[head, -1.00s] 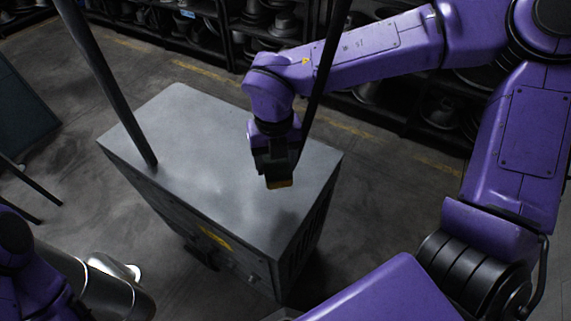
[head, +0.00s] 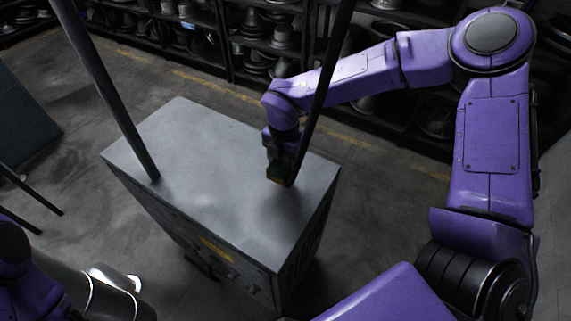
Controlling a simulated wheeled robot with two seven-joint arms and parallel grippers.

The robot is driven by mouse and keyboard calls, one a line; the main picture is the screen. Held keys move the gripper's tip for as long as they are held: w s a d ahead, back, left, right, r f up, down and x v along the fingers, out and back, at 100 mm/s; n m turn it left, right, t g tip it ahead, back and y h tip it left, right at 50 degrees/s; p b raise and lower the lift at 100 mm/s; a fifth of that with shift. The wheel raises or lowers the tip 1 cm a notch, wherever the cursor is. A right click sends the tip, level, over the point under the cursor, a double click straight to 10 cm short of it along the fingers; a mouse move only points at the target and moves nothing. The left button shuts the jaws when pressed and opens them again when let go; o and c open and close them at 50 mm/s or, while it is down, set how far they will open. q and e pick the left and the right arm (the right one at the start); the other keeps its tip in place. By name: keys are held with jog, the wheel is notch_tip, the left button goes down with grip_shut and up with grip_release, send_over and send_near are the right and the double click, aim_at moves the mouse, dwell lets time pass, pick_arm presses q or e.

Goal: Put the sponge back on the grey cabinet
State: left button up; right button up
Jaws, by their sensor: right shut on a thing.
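The grey cabinet (head: 215,140) stands in the middle of the head view with its flat top bare around my gripper. My right gripper (head: 276,174) is over the right part of the cabinet top, pointing down. It is shut on the sponge (head: 274,181), of which only a small yellowish edge shows under the fingers. The sponge is close to the cabinet top; I cannot tell whether it touches. A dark pole partly covers the gripper. My left arm shows at the lower left, but its gripper is out of view.
Dark shelves (head: 265,42) with metal hat forms stand along the back. A shiny metal cylinder (head: 105,300) is at the lower left. The rest of the cabinet top is free.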

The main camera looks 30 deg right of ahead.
aim_at(286, 162)
jog(key=w+f, duration=0.1)
jog(key=w+d+f, duration=0.1)
jog(key=d+f+p, duration=0.1)
jog(key=f, duration=0.1)
jog(key=shift+w, duration=0.4)
notch_tip(286, 162, down, 3)
jog(key=shift+r+p, duration=0.2)
jog(key=shift+p, duration=0.5)
jog(key=shift+f, duration=0.3)
jog(key=shift+f+b, duration=0.15)
jog(key=shift+b, duration=0.15)
jog(key=o, duration=0.9)
jog(key=shift+o, duration=0.2)
